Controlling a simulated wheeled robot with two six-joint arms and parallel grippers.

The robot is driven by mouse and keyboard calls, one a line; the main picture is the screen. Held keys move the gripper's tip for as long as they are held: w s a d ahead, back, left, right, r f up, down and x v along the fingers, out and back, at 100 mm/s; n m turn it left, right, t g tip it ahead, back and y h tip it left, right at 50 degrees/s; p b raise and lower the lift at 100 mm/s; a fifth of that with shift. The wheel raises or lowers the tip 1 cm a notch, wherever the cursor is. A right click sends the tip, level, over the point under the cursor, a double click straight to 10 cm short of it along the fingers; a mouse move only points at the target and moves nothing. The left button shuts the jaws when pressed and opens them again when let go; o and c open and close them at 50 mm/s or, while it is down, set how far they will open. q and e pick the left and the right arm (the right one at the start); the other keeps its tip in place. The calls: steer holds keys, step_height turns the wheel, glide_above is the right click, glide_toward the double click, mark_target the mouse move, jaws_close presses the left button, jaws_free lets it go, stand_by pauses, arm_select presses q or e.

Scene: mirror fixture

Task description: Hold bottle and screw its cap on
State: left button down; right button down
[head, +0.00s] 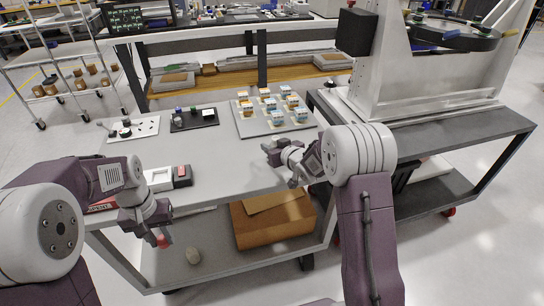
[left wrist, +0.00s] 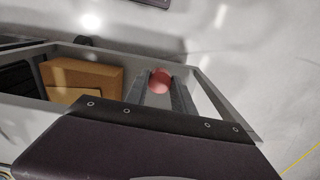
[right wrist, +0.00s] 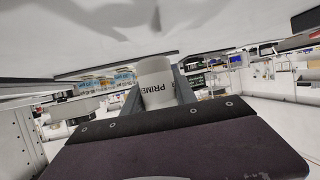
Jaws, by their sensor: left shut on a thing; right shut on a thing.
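The red cap (left wrist: 160,80) sits between the fingertips of my left gripper (left wrist: 162,90), which is shut on it. In the head view the left gripper (head: 158,236) hangs at the table's front edge, with the cap (head: 162,241) at its tip. The white bottle (right wrist: 156,84), with dark "PRIME" lettering, is between the fingers of my right gripper (right wrist: 158,97), which is shut on it. In the head view the right gripper (head: 272,152) is above the right part of the table; the bottle is hard to make out there. Bottle and cap are well apart.
The grey table (head: 232,172) has free room in its middle. A tray of several small containers (head: 300,124) lies at the back right, with a dark tray (head: 181,126) left of it. A red and black block (head: 182,176) lies near the left gripper. A cardboard box (head: 275,222) is on the lower shelf.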

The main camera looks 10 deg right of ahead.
arm_select(q)
steer(key=shift+f+b, duration=0.6)
arm_select(e)
step_height(320, 180, down, 3)
steer(key=shift+f, duration=0.5)
arm_select(q)
steer(key=shift+f, duration=0.15)
arm_select(e)
steer(key=shift+f, duration=0.1)
steer(key=c, duration=1)
jaws_free()
